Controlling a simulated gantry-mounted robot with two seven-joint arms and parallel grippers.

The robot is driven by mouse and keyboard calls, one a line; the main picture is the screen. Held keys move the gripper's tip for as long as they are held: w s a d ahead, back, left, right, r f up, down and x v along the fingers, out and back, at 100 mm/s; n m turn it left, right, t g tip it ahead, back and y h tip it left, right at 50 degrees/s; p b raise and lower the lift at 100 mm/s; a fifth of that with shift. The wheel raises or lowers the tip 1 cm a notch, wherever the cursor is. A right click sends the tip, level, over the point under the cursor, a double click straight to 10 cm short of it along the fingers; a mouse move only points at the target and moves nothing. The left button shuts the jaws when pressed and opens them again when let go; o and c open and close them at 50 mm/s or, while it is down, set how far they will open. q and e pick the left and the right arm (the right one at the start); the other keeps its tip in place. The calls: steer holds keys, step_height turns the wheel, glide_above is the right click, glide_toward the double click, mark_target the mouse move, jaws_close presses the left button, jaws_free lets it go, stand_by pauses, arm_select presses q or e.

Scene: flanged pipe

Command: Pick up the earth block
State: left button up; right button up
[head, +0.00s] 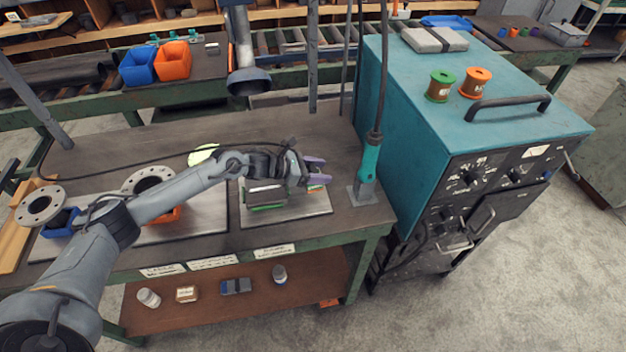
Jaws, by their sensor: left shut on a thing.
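My left gripper (318,171) reaches in from the left over the right end of the bench. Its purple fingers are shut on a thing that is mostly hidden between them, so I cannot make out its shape. Just left of and below the gripper, grey blocks (265,196) with green and red edges sit on a light plate (287,217). I cannot tell which piece is the earth block. To the right, a teal handle (369,161) with a black cable stands upright on a grey base (362,194), apart from the fingers. My right gripper is out of view.
A teal welding machine (470,90) stands close on the right. Blue and orange bins (173,60) stand behind. A dark nozzle (249,81) hangs above the bench's back edge.

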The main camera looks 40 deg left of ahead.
arm_select(q)
steer(key=c, duration=0.5)
steer(key=shift+r, duration=0.15)
jaws_close()
steer(key=shift+r, duration=0.1)
